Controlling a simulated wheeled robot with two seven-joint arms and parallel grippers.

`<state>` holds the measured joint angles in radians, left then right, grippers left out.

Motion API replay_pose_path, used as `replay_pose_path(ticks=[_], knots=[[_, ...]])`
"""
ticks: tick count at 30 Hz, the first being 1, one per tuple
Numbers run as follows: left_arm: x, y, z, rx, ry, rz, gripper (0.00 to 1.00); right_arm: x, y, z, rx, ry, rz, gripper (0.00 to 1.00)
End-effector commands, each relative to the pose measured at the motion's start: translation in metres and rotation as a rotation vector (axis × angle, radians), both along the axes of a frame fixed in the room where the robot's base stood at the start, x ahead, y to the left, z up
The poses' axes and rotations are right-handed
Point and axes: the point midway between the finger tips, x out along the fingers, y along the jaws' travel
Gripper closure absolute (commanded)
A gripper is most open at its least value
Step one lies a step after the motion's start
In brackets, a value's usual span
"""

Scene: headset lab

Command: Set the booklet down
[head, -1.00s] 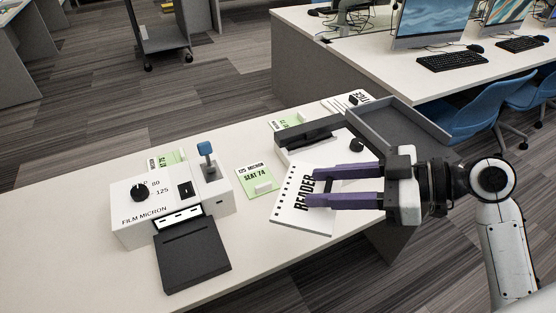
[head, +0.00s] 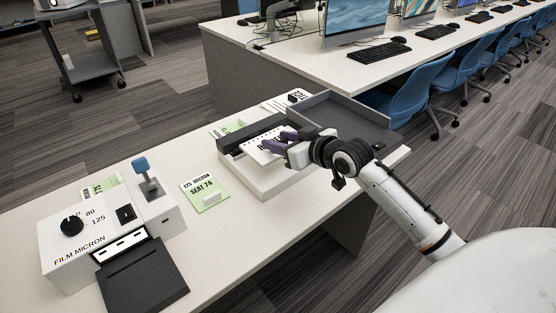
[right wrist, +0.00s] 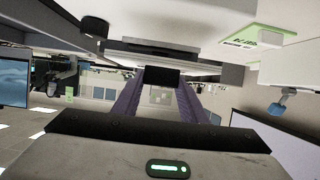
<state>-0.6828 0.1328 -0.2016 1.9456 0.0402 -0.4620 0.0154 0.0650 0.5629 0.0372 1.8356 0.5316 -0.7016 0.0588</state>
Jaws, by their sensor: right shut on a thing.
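The white booklet (head: 262,156), with dark lettering and a row of holes along its edge, is in my right gripper (head: 276,143). Its purple fingers are shut on the booklet in the head view. The booklet is beside the dark bar (head: 252,132) of a white-based device (head: 272,186), over the base. I cannot tell whether it touches the base. The gripper and wrist hide part of it. In the right wrist view the purple fingers (right wrist: 158,103) reach toward a dark block (right wrist: 161,77), and the booklet is not clear. My left gripper is not in view.
A white film machine (head: 110,225) with dial, blue lever and black tray (head: 147,278) stands at left. A grey tray (head: 345,112) stands behind my wrist. Bare white desk (head: 235,235) lies in front.

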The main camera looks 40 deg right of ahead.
Motion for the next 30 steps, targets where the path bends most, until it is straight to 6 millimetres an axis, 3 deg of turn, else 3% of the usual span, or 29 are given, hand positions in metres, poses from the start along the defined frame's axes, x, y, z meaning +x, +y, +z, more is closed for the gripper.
replay_pose_path(ticks=[13,23,24,27,30], knots=[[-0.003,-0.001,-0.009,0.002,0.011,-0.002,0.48,-0.001,0.0,-0.051,0.001,0.0,0.001,0.85],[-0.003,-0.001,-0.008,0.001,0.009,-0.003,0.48,0.0,0.0,-0.055,0.0,-0.001,0.001,0.85],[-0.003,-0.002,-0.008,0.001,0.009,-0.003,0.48,-0.001,0.0,-0.056,-0.001,0.0,0.001,0.6],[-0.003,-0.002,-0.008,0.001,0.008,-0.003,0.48,-0.001,0.0,-0.056,-0.001,0.0,0.001,0.43],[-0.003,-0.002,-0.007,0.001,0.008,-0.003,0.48,-0.001,0.0,-0.056,-0.001,0.0,0.001,0.43]])
